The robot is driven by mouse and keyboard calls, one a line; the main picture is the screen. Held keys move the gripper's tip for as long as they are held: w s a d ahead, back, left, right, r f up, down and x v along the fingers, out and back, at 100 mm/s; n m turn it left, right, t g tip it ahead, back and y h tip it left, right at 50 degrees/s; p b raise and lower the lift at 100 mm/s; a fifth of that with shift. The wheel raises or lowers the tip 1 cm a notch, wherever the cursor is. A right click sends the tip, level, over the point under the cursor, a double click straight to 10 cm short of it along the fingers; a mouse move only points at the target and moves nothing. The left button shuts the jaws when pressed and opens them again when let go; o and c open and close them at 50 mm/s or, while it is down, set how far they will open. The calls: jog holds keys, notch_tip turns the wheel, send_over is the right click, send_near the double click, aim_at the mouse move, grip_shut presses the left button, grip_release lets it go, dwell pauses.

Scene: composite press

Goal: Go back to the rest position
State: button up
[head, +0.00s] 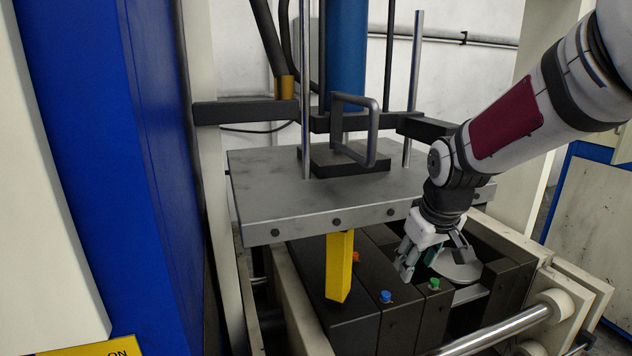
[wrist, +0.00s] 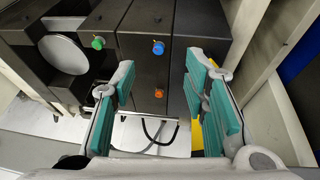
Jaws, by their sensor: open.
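My gripper (head: 424,262) hangs at the end of my arm on the right of the head view, pointing down above the dark boxes. In the wrist view my gripper (wrist: 165,95) has its teal-padded fingers spread apart with nothing between them. The press plate (head: 340,195) is a thick grey slab to the left of my gripper in the head view. A blue button (head: 386,296), a green button (head: 434,284) and an orange button (head: 356,257) sit on the dark boxes. They also show in the wrist view.
A yellow post (head: 339,266) stands under the plate's front edge. A round grey disc (head: 456,266) lies just behind my gripper. A metal bar (head: 497,331) and cream frame rails border the right. A blue panel (head: 100,150) stands at left.

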jog(key=s+r+m, duration=0.2)
jog(key=s+r, duration=0.2)
jog(key=s, duration=0.8)
jog(key=s+a+r+m+t, duration=0.1)
jog(key=s+r, duration=0.3)
jog(key=s, duration=0.8)
jog(key=shift+s+r+m, duration=0.25)
jog(key=shift+s+m, duration=0.15)
